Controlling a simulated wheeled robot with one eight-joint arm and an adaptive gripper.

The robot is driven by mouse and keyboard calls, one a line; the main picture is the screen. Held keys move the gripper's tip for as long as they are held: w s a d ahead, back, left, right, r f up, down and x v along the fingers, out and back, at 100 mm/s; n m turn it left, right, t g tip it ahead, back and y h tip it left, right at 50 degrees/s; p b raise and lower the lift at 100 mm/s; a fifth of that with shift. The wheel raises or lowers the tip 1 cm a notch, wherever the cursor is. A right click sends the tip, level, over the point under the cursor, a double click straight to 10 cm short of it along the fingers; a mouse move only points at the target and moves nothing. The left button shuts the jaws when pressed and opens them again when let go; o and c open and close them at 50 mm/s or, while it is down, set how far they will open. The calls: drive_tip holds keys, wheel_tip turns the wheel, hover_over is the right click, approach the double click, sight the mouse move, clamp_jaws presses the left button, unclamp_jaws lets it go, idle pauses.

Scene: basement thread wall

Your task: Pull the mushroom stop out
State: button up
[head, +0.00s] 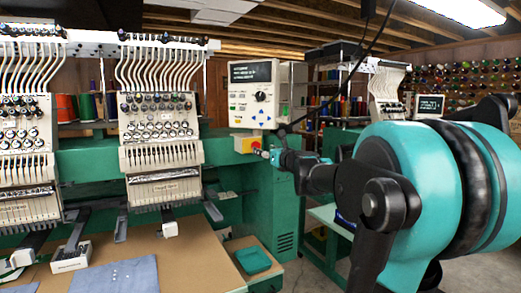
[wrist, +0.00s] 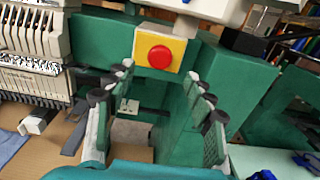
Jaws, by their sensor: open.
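The mushroom stop is a round red button (wrist: 160,57) on a yellow box (wrist: 178,42) fixed to the green machine frame. It shows in the wrist view just beyond and slightly above the fingertips. In the head view the yellow box (head: 241,145) sits below the control panel, and the red stop (head: 256,145) shows small at its right side. My gripper (wrist: 165,74) is open and empty, its fingers spread on either side below the stop. In the head view my gripper (head: 272,155) is close to the box. I see no contact with the stop.
A control panel with a screen (head: 252,80) stands above the box. Embroidery heads (head: 160,125) are to the left. Thread racks stand behind.

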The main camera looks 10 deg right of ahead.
drive_tip(key=v, duration=0.5)
drive_tip(key=shift+s+d, duration=0.1)
drive_tip(key=shift+s, duration=0.2)
drive_tip(key=s+a+f+n+g, duration=0.2)
drive_tip(key=s+a+f+n, duration=0.15)
drive_tip(key=f+n, duration=0.35)
drive_tip(key=s+a+f+n+g+y, duration=0.1)
drive_tip(key=s+a+f+n+g, duration=0.15)
drive_tip(key=s+f+n, duration=0.4)
drive_tip(key=s+a+f+n+g, duration=0.1)
drive_tip(key=a+f+n+g, duration=0.2)
drive_tip(key=f, duration=0.6)
drive_tip(key=s+d+f+n+g+h, duration=0.2)
drive_tip(key=s+d+f+n+h, duration=0.1)
drive_tip(key=s+f+n, duration=0.5)
drive_tip(key=s+d+f+n+g+h, duration=0.3)
drive_tip(key=s+d+f+n, duration=0.3)
drive_tip(key=s+f+n, duration=0.2)
wheel_tip(320, 180, down, 5)
drive_tip(key=shift+s+r+h, duration=0.15)
drive_tip(key=shift+s+h, duration=0.15)
drive_tip(key=shift+s, duration=0.7)
drive_tip(key=shift+d+g, duration=0.1)
drive_tip(key=shift+g, duration=0.15)
